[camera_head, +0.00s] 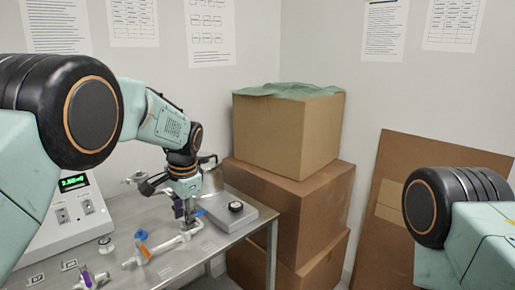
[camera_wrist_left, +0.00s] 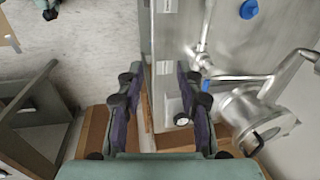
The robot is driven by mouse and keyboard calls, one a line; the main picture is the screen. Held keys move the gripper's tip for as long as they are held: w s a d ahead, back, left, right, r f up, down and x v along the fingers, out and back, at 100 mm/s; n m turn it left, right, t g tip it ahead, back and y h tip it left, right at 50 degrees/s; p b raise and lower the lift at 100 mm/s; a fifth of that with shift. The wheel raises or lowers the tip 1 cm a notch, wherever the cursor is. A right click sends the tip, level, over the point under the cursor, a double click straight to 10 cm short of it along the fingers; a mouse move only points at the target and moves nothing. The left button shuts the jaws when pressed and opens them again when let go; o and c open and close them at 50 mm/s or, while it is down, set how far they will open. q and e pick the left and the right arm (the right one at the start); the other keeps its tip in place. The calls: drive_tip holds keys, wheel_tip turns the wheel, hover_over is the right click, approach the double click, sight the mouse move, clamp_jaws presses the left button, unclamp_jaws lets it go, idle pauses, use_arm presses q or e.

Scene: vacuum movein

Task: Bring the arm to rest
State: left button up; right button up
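My left arm comes in from the left in the head view and bends down over the metal table (camera_head: 215,245). Its gripper (camera_head: 183,212) points down by the white pipe fittings (camera_head: 165,247); I cannot tell whether it touches them. In the left wrist view the two dark fingers of the gripper (camera_wrist_left: 160,92) stand apart. Nothing is held between them, and the table edge shows behind. My right arm shows only as a teal and black joint at the right of the head view; its gripper is out of view.
A grey device with a black knob (camera_head: 236,207) sits near the table's right edge. A shiny metal vessel (camera_head: 211,175) stands behind the gripper. A white instrument with a green display (camera_head: 73,182) is at left. Stacked cardboard boxes (camera_head: 288,135) stand right of the table.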

use_arm(q)
drive_tip(key=s+a+f+n+b, duration=0.1)
drive_tip(key=s+f+b, duration=0.1)
drive_tip(key=s+f, duration=0.6)
drive_tip(key=s+a+f+n+g+h+b, duration=0.15)
drive_tip(key=s+f, duration=0.25)
drive_tip(key=f, duration=0.9)
drive_tip(key=s+f+n+t+b, duration=0.1)
drive_tip(key=s+f+n+b, duration=0.15)
drive_tip(key=s+f, duration=0.55)
drive_tip(key=s+f+n+b, duration=0.2)
drive_tip(key=s+f, duration=0.3)
drive_tip(key=s, duration=0.7)
drive_tip(key=s+a+f+n+g+b, duration=0.1)
drive_tip(key=s+f+b, duration=0.3)
drive_tip(key=s, duration=0.9)
wheel_tip(320, 180, down, 3)
drive_tip(key=shift+a+r+n+b, duration=0.2)
drive_tip(key=shift+a+n+b, duration=0.15)
drive_tip(key=shift+n, duration=0.25)
